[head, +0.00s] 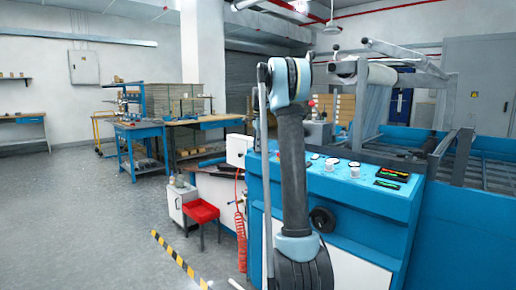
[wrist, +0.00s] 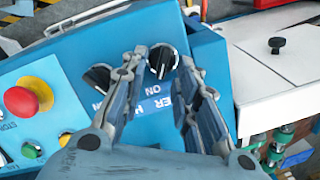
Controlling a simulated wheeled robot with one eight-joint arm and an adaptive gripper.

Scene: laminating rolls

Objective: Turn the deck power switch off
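In the wrist view a black rotary knob (wrist: 163,61) stands on a blue panel. A pale mark on the knob runs roughly toward the "ON" side. My gripper (wrist: 163,58) is open, with one fingertip on either side of this knob. I cannot tell whether the fingers touch it. In the head view my arm stands in front of the blue console (head: 335,190), and I cannot make out the gripper there.
A second black knob (wrist: 97,78) sits close left of my left finger. A red mushroom button (wrist: 20,101), green button (wrist: 30,150) and orange button (wrist: 65,138) lie further left. A white surface (wrist: 275,60) with a black knob is right of the panel.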

